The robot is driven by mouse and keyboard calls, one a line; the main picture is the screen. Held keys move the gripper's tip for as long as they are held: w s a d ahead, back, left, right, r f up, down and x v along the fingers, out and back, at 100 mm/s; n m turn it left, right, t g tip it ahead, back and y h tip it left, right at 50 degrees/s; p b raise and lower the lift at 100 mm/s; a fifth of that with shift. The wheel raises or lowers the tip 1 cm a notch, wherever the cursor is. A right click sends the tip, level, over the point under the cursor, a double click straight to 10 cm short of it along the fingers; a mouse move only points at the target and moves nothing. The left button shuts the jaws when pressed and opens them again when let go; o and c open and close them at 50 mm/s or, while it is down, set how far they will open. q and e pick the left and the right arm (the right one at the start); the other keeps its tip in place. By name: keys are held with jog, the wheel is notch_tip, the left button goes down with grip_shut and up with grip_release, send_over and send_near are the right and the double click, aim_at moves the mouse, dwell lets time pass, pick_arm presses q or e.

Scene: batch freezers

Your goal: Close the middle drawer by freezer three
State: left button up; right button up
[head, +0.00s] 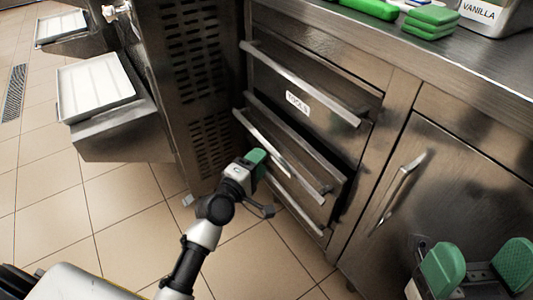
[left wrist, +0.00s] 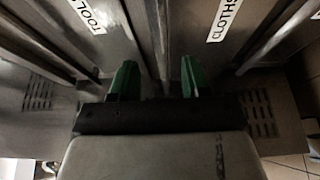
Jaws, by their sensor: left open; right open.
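The steel drawer stack stands under the counter in the head view. Its top drawer (head: 318,88) has a TOOLS label and a long bar handle. The middle drawer (head: 300,150) below it appears to stand out a little, with its bar handle (head: 308,182) in front. My left gripper (head: 258,165) is at the left part of the middle drawer's front, by its handle; whether it touches cannot be told. In the left wrist view its green fingers (left wrist: 158,80) are apart with nothing between them. My right gripper (head: 480,268) is open and empty at the lower right.
A vented steel machine (head: 205,80) stands left of the drawers, and a white tray (head: 95,88) on a ledge beyond it. A cabinet door with a handle (head: 400,190) is on the right. Green items (head: 430,20) lie on the counter. Tiled floor (head: 120,220) is clear.

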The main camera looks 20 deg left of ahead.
aim_at(269, 150)
pick_arm(q)
jog(key=shift+b+x, duration=0.45)
jog(key=shift+x, duration=1.9)
jog(key=shift+c, duration=0.2)
grip_shut()
